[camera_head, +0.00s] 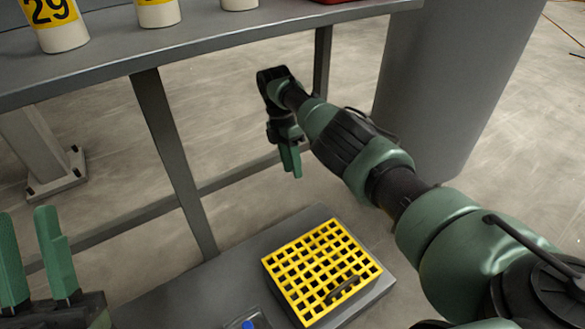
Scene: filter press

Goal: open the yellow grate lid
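The yellow grate lid (320,270) lies flat and closed on the grey low platform (225,281), at the bottom middle. A dark handle (343,289) sits on its near right part. My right gripper (291,165) points down, above and behind the lid, clearly apart from it. Its green fingers show close together from the side, so its opening cannot be told; nothing shows in it. My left gripper (35,262) is at the lower left edge, its two green fingers apart with nothing between them.
A grey table (200,38) with several white containers with yellow labels (60,30) spans the back; its legs (175,160) and crossbar stand behind the platform. A grey column (455,80) stands at the right. A blue item (248,324) shows at the bottom edge.

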